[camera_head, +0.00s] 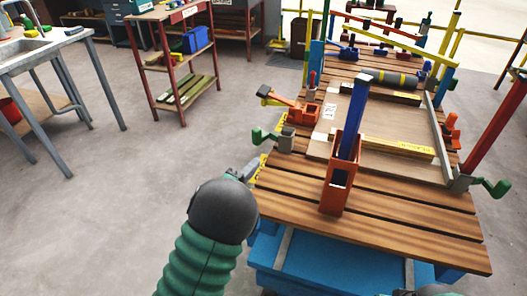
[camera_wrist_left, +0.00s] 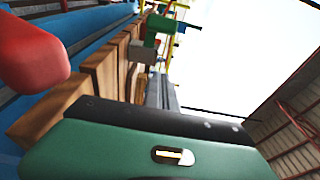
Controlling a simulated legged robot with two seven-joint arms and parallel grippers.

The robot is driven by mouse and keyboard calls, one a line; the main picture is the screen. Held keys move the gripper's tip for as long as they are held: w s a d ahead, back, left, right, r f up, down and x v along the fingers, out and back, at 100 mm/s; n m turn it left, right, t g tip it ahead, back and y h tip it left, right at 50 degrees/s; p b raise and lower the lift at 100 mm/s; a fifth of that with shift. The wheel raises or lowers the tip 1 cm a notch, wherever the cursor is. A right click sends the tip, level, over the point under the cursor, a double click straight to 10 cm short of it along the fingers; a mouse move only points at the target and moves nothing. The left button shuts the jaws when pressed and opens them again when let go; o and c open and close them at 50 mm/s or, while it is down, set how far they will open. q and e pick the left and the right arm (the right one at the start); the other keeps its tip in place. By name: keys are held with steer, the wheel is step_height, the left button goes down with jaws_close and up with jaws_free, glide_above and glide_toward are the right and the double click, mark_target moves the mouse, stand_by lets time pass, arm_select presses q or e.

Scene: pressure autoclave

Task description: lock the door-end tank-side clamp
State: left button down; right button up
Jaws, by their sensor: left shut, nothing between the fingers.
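A wooden slatted bench (camera_head: 400,228) carries a flat framed panel (camera_head: 385,135) with clamps around it. On its left edge are a grey clamp with a green handle (camera_head: 262,137) and an orange clamp (camera_head: 292,107) with a dark-tipped lever. On the right are a green-handled clamp (camera_head: 495,187) and an orange clamp (camera_head: 452,130). I cannot tell which is the named one. My left gripper (camera_head: 250,170) is shut and empty beside the bench's left edge, below the near-left green handle. In the left wrist view a green-handled clamp (camera_wrist_left: 158,28) stands on the slats ahead.
A blue bar in an orange bracket (camera_head: 340,170) stands upright at the near side of the bench. A red shape (camera_wrist_left: 35,50) looms close in the wrist view. A sink table (camera_head: 40,50) and red shelf rack (camera_head: 175,60) stand left, with free floor between.

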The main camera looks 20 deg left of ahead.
mark_target(259, 142)
arm_select(q)
steer(key=b+x, duration=0.2)
steer(key=x, duration=0.7)
steer(key=shift+w+a+f, duration=0.15)
steer(key=w+a+b, duration=0.1)
steer(key=w+a, duration=0.1)
steer(key=a, duration=0.1)
steer(key=shift+w+a+b, duration=0.25)
steer(key=shift+a+b, duration=0.1)
arm_select(e)
steer(key=f, duration=0.3)
steer(key=shift+a+f, duration=0.15)
steer(key=shift+a, duration=0.15)
